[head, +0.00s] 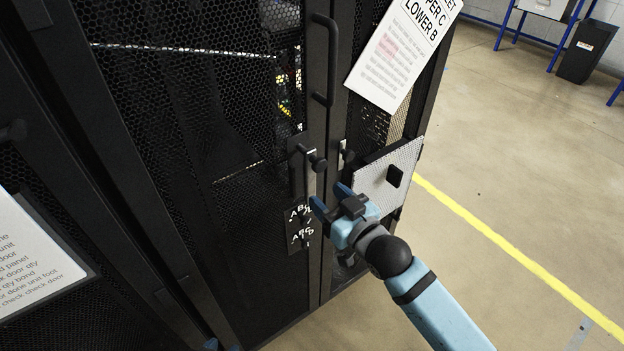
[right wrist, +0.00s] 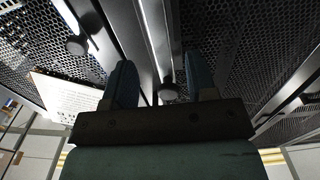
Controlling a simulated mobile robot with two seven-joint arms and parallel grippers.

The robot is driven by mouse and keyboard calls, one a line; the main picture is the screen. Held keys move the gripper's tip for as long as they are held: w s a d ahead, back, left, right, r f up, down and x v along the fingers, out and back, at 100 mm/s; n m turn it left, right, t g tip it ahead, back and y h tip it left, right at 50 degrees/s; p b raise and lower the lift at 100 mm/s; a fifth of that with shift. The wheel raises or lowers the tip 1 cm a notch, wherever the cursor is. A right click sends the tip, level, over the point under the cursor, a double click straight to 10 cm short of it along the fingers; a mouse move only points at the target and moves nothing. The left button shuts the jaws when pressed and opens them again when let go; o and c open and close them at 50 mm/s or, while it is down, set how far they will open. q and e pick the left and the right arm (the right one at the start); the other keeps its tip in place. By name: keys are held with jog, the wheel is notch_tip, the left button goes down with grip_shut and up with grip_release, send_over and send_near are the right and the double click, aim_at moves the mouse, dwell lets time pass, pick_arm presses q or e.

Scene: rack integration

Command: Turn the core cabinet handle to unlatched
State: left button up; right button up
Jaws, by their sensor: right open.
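The black mesh-door cabinet (head: 190,120) fills the left and middle of the head view. I cannot tell which is the core cabinet handle. My right gripper (head: 326,198) is open and empty, just below the knobs. In the right wrist view, one knob (right wrist: 167,91) appears between the open fingers (right wrist: 163,82), apart from them; another knob (right wrist: 76,45) is at upper left.
A long vertical pull bar (head: 331,60) is above the knobs. A white sign (head: 400,55) and a light panel with a black square (head: 385,180) are to the right. A small bluish tip, possibly my left gripper (head: 212,345), shows at the bottom edge.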

aim_at(312, 182)
jog(key=x, duration=0.6)
jog(key=shift+w+a, duration=0.15)
jog(key=shift+w, duration=0.05)
grip_shut()
